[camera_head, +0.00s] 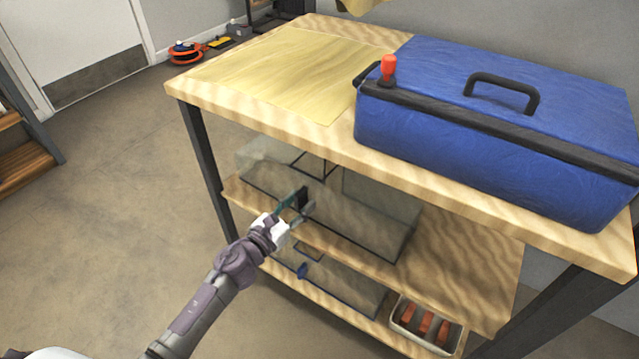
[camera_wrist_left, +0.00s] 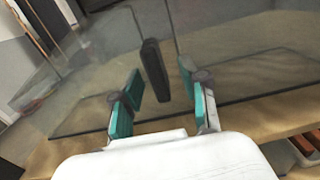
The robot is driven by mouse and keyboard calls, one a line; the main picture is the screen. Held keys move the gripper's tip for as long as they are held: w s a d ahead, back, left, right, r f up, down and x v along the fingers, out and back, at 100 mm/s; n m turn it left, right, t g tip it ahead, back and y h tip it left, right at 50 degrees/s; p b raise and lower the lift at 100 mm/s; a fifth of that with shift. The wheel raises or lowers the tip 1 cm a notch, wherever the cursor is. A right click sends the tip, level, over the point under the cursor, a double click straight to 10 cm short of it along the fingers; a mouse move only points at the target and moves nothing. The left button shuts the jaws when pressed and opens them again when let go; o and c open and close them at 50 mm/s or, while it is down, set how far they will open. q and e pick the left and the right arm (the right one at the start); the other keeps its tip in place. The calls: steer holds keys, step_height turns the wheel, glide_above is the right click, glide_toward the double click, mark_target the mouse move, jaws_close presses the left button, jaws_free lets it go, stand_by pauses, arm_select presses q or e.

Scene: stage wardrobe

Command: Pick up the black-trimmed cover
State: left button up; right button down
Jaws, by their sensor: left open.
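The black-trimmed cover (camera_head: 368,212) is a clear, box-like cover with thin black edges, standing on the middle shelf of the wooden bench. Its upright black handle (camera_head: 301,198) is on the side facing me. The handle also shows in the left wrist view (camera_wrist_left: 155,70), between my finger lines and mostly beyond the fingertips. My left gripper (camera_head: 297,207) is open, with one teal-padded finger on each side of the handle. In the left wrist view the gripper (camera_wrist_left: 160,82) shows a gap on both sides of the handle. My right gripper is not in view.
A clear cover with blue trim (camera_head: 345,290) is on the lower shelf, beside a tray (camera_head: 397,329) of orange-red items. The wooden benchtop (camera_head: 335,140) overhangs the shelf and carries a blue case (camera_head: 430,125). Open floor (camera_head: 120,210) lies to the left.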

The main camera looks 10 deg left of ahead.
arm_select(q)
steer(key=shift+w+d, duration=0.1)
steer(key=shift+w, duration=0.1)
jaws_close()
stand_by(0.3)
